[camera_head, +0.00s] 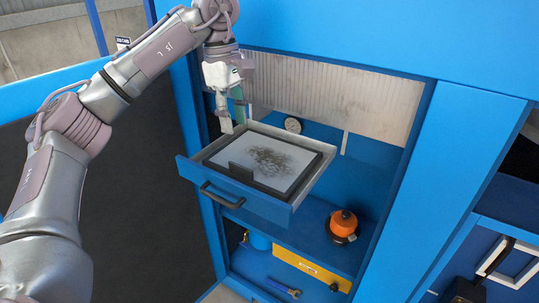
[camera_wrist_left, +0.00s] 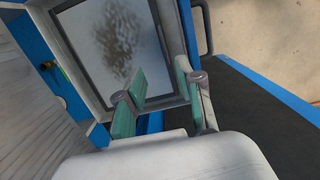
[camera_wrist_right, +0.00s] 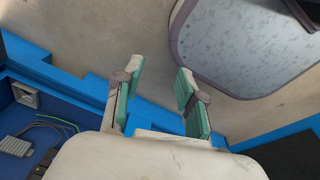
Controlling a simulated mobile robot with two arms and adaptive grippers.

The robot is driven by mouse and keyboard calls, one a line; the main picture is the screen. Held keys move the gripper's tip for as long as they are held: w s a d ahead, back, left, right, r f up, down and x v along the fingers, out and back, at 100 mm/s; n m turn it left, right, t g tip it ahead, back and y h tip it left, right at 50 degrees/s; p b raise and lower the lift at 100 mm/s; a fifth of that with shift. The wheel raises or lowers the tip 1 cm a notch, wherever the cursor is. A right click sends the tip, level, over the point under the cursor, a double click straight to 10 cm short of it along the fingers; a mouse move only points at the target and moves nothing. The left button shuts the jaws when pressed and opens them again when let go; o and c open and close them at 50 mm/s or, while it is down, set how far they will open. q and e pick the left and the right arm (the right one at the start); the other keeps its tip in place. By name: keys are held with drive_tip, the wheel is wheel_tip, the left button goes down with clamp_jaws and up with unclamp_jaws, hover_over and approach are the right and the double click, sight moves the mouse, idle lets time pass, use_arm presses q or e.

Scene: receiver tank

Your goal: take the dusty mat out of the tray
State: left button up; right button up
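The dusty mat (camera_head: 262,158) is a pale flat sheet with a dark smudge of dust, lying in the tray (camera_head: 292,203). The tray is a blue-fronted drawer with a grey rim and a dark handle, pulled out of the blue cabinet. The mat (camera_wrist_left: 117,35) and the tray's rim (camera_wrist_left: 68,5) also show in the left wrist view. My left gripper (camera_head: 234,120) is above the tray's back left corner, fingers pointing down, open and empty, apart from the mat. My right gripper (camera_wrist_right: 160,80) shows only in its wrist view, open and empty, away from the tray.
An orange-topped canister (camera_head: 343,223) stands on the shelf below the tray, at the right. A yellow box (camera_head: 312,268) sits at the bottom. The blue cabinet post (camera_head: 445,190) bounds the right side; an open door (camera_head: 130,180) is at the left.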

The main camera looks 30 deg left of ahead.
use_arm(q)
drive_tip(key=p, duration=0.1)
hover_over(240, 166)
wheel_tip(240, 166, down, 5)
use_arm(e)
drive_tip(key=s+g, duration=0.1)
drive_tip(key=s, duration=0.6)
use_arm(q)
drive_tip(key=shift+w+a+f, duration=0.1)
drive_tip(key=shift+a+f, duration=0.2)
drive_tip(key=shift+f, duration=0.5)
wheel_tip(240, 166, down, 2)
drive_tip(key=shift+d+f+p, duration=0.1)
drive_tip(key=shift+d+p, duration=0.05)
drive_tip(key=shift+p, duration=1.1)
wheel_tip(240, 166, down, 2)
drive_tip(key=shift+d+f+p, duration=0.1)
drive_tip(key=shift+f+p, duration=0.1)
drive_tip(key=shift+p, duration=0.15)
drive_tip(key=shift+f, duration=0.35)
drive_tip(key=c, duration=0.7)
use_arm(e)
drive_tip(key=w+r, duration=0.3)
drive_tip(key=shift+w+r, duration=0.1)
drive_tip(key=shift+r, duration=0.2)
